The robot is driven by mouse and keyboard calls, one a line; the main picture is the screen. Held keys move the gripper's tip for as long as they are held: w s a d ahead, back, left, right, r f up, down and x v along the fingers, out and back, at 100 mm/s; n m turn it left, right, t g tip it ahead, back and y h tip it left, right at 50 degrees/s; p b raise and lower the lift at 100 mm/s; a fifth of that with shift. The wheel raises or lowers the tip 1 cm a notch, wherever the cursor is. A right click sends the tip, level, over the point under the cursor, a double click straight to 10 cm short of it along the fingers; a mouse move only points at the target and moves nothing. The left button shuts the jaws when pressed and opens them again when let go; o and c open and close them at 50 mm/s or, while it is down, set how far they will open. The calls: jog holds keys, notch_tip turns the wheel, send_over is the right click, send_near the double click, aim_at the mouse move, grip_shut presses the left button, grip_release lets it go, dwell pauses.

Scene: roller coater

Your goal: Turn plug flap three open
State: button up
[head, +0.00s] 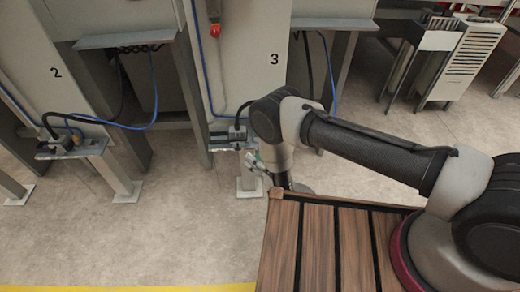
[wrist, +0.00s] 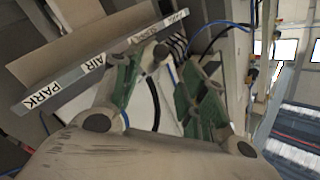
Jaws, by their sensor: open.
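The plug bracket of station three (head: 230,146) sticks out low on the panel marked 3, with a dark plug and cables on it. My gripper (head: 259,163) is just to its right in the head view, partly covered by my arm. A grey plate edge (wrist: 80,72) labelled PARK and AIR runs past the left finger. A pale round-edged surface (wrist: 150,100) lies behind the fingers. I cannot tell which part is the flap, or whether a finger touches it.
Station two's plug bracket (head: 70,148) is at the left. Blue and black cables hang around both stations. A slatted wooden deck (head: 318,245) lies below my arm. Grey legs stand beneath the brackets. The floor (head: 150,235) in front of the stations is clear up to a yellow line.

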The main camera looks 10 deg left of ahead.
jog(key=x, duration=0.7)
jog(key=shift+f, duration=0.25)
jog(key=shift+a, duration=0.1)
grip_shut()
